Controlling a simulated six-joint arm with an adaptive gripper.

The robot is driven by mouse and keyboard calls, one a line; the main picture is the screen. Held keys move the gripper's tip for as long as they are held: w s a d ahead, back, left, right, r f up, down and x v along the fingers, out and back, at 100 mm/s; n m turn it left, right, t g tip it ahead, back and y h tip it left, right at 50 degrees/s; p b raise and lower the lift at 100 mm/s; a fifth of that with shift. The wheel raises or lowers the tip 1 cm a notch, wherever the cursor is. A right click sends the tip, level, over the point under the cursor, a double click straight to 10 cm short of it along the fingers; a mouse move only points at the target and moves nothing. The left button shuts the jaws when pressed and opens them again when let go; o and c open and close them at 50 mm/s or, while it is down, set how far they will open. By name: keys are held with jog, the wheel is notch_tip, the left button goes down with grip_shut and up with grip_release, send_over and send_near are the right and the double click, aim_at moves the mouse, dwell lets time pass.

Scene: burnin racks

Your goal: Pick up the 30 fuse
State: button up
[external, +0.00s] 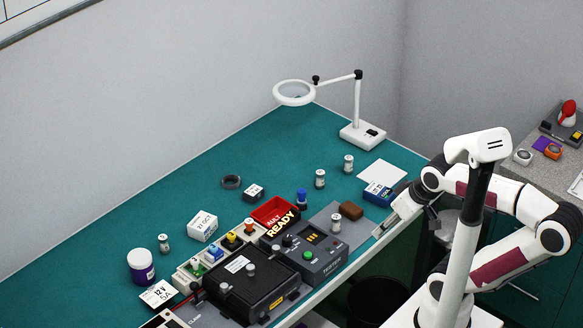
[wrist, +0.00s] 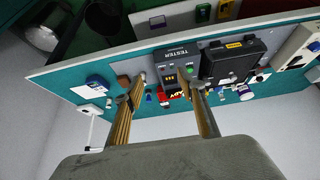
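Several small pale cylinders with dark ends, which look like fuses, stand on the green bench in the external view: one fuse (external: 348,163) near the lamp, another fuse (external: 320,179) just left of it, one fuse (external: 336,222) on the grey mat and one fuse (external: 163,243) at the left. Their markings are too small to read, so I cannot tell which is the 30 fuse. My gripper (wrist: 167,88) shows two fingers well apart with nothing gripped between them. In the external view my arm's end is at the bench's right front edge, apart from the fuses.
A tester (external: 305,256), a black case (external: 245,290) and a red tray (external: 273,208) crowd the front. A magnifier lamp (external: 360,135) stands at the back. A blue box (external: 378,193) and white sheet (external: 383,172) lie near my arm. The back left bench is clear.

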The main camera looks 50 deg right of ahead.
jog(key=w+d+r+m+t+h, duration=0.1)
jog(key=w+d+h, duration=0.1)
jog(key=w+d, duration=0.4)
jog(key=w+d+r+t+h, duration=0.1)
jog(key=w+d, duration=0.3)
jog(key=w, duration=0.4)
jog(key=n+t+y, duration=0.1)
jog(key=n+t, duration=0.1)
jog(key=t, duration=0.2)
send_over(323, 176)
jog(key=s, duration=0.8)
notch_tip(323, 176, down, 8)
jog(key=w+f+y, duration=0.1)
jog(key=f, duration=0.2)
jog(key=w+f+y, duration=0.1)
jog(key=f, duration=0.2)
jog(key=d+f+n+y, duration=0.1)
jog(key=f, duration=0.2)
jog(key=shift+w+d+f+t+y, duration=0.1)
jog(key=shift+w+f+t+y, duration=0.2)
jog(key=shift+w+t+y, duration=0.1)
jog(key=shift+s+f+y, duration=0.1)
jog(key=shift+f+y, duration=0.2)
jog(key=shift+f, duration=0.3)
jog(key=shift+f, duration=0.1)
jog(key=shift+x, duration=1.3)
